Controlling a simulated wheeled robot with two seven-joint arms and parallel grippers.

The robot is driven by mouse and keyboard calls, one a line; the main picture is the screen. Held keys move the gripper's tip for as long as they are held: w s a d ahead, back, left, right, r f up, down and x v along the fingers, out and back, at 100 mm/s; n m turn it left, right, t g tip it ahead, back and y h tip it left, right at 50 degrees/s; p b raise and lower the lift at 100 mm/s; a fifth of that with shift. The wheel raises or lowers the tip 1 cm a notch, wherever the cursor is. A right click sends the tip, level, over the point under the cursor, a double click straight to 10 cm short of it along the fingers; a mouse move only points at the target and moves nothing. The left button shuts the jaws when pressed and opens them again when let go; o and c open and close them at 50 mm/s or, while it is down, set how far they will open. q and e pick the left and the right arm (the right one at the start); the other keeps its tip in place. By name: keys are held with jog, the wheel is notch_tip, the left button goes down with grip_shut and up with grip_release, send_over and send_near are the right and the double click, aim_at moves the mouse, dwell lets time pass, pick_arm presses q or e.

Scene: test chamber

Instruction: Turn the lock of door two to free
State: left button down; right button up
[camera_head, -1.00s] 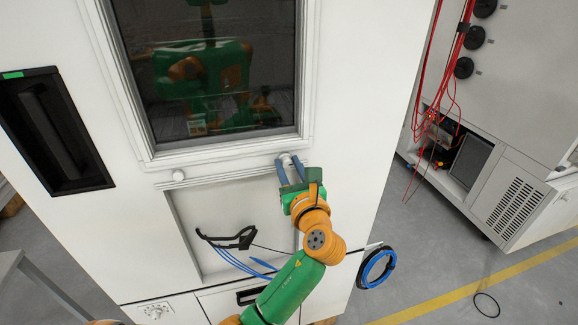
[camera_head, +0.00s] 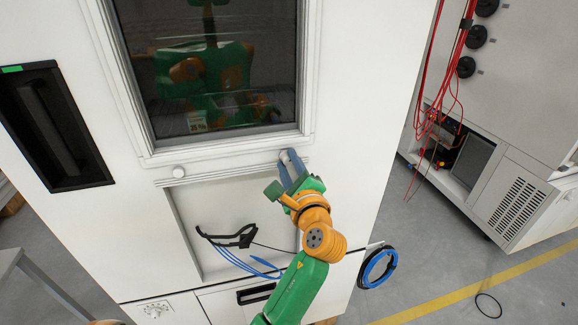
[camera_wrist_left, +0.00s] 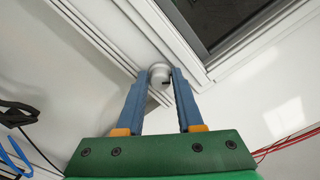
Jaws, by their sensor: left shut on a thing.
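A small round white lock knob (camera_head: 287,155) sits on the white cabinet front (camera_head: 350,110), just below the lower right corner of the dark window. My left gripper (camera_head: 291,164) has its blue fingers closed around the knob, reaching up from below. In the left wrist view the white knob (camera_wrist_left: 159,73) is between the two fingertips (camera_wrist_left: 160,80), with a small dark mark on its near side. The fingers hide part of the knob in the head view. I cannot read any lock marking or door number. My right gripper is not in view.
Below is a recess (camera_head: 210,215) with a black handle-like piece (camera_head: 232,238) and blue cables. A black door handle (camera_head: 50,125) is at left. A cable coil (camera_head: 377,267) hangs at the lower right.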

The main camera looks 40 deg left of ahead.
pick_arm(q)
jog(key=n+b, duration=0.1)
jog(key=n, duration=0.3)
jog(key=shift+f+b, duration=0.1)
jog(key=shift+b, duration=0.2)
jog(key=shift+n+b, duration=0.3)
jog(key=shift+n, duration=0.5)
jog(key=c, duration=0.8)
grip_release()
jog(key=shift+c, duration=0.2)
jog(key=shift+o, duration=1.4)
jog(key=shift+w+a, duration=0.1)
